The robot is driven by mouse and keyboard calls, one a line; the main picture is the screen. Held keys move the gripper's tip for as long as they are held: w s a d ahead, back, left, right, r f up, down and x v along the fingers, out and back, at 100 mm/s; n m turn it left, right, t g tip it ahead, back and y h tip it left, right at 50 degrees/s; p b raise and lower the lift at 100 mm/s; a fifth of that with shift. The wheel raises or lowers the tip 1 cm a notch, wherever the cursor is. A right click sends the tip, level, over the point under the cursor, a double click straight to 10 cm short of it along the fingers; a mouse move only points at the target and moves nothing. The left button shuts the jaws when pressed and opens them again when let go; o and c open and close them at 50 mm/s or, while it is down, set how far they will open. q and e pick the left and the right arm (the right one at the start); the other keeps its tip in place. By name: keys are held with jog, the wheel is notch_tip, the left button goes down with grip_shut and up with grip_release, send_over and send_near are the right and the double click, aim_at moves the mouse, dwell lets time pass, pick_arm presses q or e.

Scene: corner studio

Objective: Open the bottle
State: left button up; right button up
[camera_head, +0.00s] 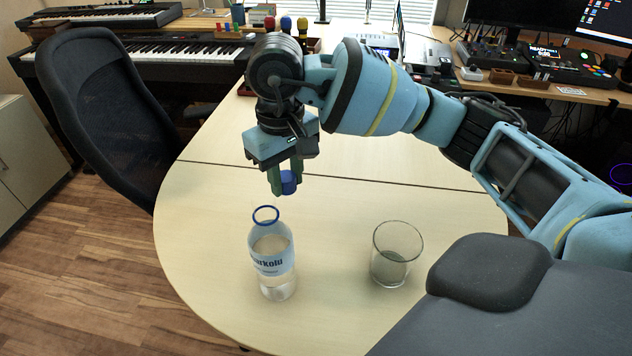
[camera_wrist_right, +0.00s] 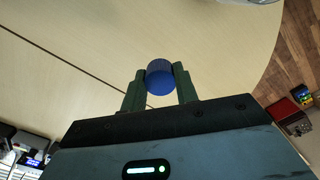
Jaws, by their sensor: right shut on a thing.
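The clear bottle (camera_head: 272,262) with a blue-and-white label stands upright on the table, and a blue ring (camera_head: 265,214) shows at its open mouth. My right gripper (camera_head: 285,184) is shut on the blue cap (camera_head: 289,180), above the table and behind the bottle, apart from it. In the right wrist view the cap (camera_wrist_right: 160,77) sits between the two green fingers of my right gripper (camera_wrist_right: 160,84). My left gripper is not in view.
An empty clear glass (camera_head: 397,254) stands on the table (camera_head: 340,320) to the right of the bottle. A black chair (camera_head: 100,110) stands at the left. Keyboards (camera_head: 170,50) and desk equipment are at the back. The tabletop left of the bottle is clear.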

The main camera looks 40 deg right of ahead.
jog(key=shift+w+d+f, duration=0.1)
jog(key=shift+w+f, duration=0.05)
jog(key=shift+f, duration=0.1)
jog(key=shift+r, duration=0.1)
send_over(291, 225)
jog(key=shift+w+f+b, duration=0.1)
jog(key=shift+f+b, duration=0.25)
jog(key=shift+f, duration=2.8)
notch_tip(291, 225, down, 4)
jog(key=shift+r, duration=0.2)
jog(key=shift+f, duration=0.1)
jog(key=shift+f+b, duration=0.2)
jog(key=shift+b, duration=0.1)
jog(key=o, duration=1.1)
